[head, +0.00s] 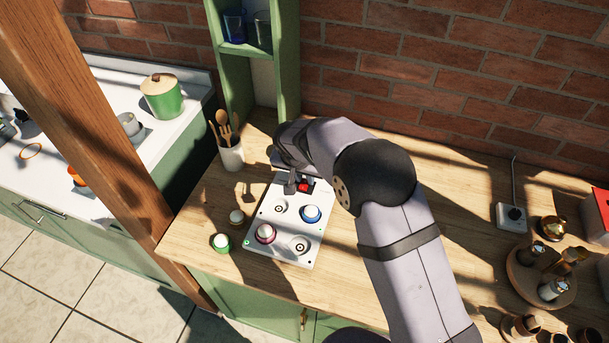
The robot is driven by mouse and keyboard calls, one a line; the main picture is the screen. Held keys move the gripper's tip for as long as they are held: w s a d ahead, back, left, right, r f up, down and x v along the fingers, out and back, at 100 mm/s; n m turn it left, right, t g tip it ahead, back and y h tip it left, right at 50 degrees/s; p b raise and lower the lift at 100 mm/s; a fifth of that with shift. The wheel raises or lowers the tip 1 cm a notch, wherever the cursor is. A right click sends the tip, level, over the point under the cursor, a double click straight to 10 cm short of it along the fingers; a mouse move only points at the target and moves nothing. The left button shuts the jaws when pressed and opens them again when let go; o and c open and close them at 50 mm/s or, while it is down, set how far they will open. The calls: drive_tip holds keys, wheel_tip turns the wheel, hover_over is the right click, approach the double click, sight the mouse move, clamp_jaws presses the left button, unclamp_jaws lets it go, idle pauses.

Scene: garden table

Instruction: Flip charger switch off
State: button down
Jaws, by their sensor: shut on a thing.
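The charger is a white panel (267,243) lying on the wooden table, with several round places on its face. A red switch (304,187) shows at its far end, in a dark surround. My gripper (296,186) is at the far end of the panel, pointing down, with its fingers shut on the red switch. My arm's links hide part of the gripper and the panel's right edge. I cannot tell which way the switch is tilted.
A blue-rimmed round piece (311,214) and a red-rimmed one (265,233) sit on the panel. Green-rimmed (221,242) and yellowish (237,217) pieces stand left of it. A utensil cup (231,156) stands behind left. A round wooden tray (523,292) is far right.

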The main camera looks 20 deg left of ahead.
sight(304, 183)
drive_tip(key=shift+w+d+r+g+p, duration=0.15)
drive_tip(key=shift+r+g+p, duration=0.25)
drive_tip(key=shift+p, duration=0.8)
drive_tip(key=shift+w+f+g+p, duration=0.3)
drive_tip(key=shift+f+g+p, duration=0.15)
drive_tip(key=shift+g+p, duration=0.5)
drive_tip(key=c, duration=1.6)
unclamp_jaws()
drive_tip(key=r+b, duration=0.1)
drive_tip(key=r, duration=0.1)
drive_tip(key=r+b, duration=0.1)
drive_tip(key=r, duration=0.2)
drive_tip(key=s+r+b, duration=0.1)
drive_tip(key=r, duration=0.1)
drive_tip(key=shift+r, duration=0.15)
